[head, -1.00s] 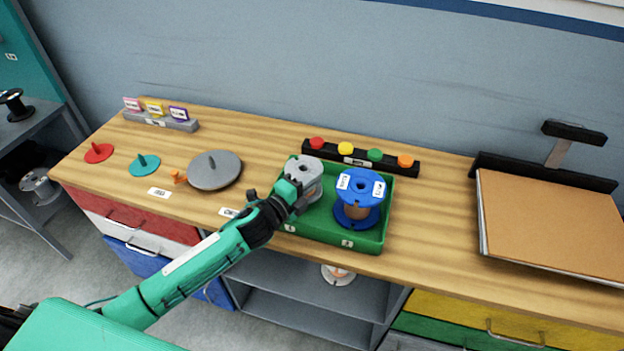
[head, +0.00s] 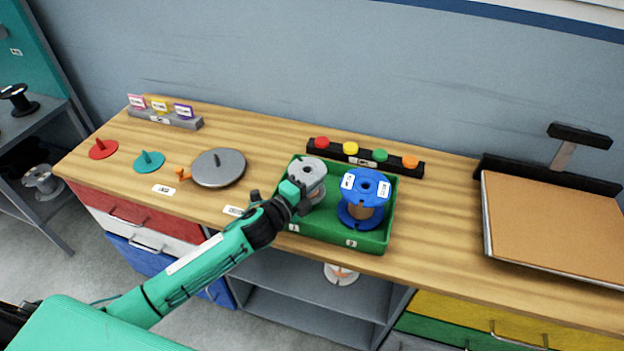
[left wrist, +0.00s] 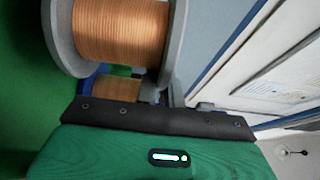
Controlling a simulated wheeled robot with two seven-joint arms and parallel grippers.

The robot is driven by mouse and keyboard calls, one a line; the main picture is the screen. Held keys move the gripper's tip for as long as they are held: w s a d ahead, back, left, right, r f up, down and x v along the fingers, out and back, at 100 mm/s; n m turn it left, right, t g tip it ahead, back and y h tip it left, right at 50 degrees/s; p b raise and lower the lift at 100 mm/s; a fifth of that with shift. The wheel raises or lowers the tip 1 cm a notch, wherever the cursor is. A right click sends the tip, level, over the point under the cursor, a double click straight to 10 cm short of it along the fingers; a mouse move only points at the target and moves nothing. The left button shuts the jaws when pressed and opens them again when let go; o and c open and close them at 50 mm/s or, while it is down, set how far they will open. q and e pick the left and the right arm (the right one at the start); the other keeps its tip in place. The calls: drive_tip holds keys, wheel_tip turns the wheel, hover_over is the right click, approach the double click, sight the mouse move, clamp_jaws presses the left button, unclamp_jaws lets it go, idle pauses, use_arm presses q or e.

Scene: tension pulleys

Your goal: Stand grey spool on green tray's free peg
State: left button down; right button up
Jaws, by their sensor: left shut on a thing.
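The grey spool (head: 308,172) is upright at the left side of the green tray (head: 372,243). My left gripper (head: 299,196) is shut on it from the front left. In the left wrist view the grey spool (left wrist: 122,32) shows copper wire between grey flanges, close beyond the gripper's dark edge. A blue spool (head: 365,184) with white labels stands in the tray's right half. The tray's left peg and the grey spool's underside are hidden, so I cannot tell if the spool rests on the tray floor. My right gripper is not in view.
A black bar with coloured buttons (head: 363,159) lies just behind the tray. A grey disc (head: 218,168) with a peg lies to the left, beyond it a teal disc (head: 149,162) and a red disc (head: 103,149). A cork-coloured board (head: 560,225) lies at the right.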

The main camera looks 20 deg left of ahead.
use_arm(q)
drive_tip(key=shift+w+d+f, duration=0.15)
drive_tip(key=shift+d+f, duration=0.1)
drive_tip(key=shift+f, duration=0.15)
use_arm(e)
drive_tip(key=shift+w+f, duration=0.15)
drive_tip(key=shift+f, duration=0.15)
use_arm(q)
drive_tip(key=shift+a+f, duration=0.1)
drive_tip(key=shift+f, duration=0.3)
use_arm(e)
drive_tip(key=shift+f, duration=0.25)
use_arm(q)
drive_tip(key=shift+d+r+p, duration=0.25)
drive_tip(key=shift+d+p, duration=0.05)
drive_tip(key=shift+p, duration=0.05)
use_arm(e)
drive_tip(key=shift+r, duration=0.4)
use_arm(q)
drive_tip(key=shift+r+p, duration=0.35)
drive_tip(key=shift+r, duration=0.15)
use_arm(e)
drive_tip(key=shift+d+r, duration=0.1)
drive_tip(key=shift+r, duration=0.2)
use_arm(q)
drive_tip(key=shift+f, duration=0.15)
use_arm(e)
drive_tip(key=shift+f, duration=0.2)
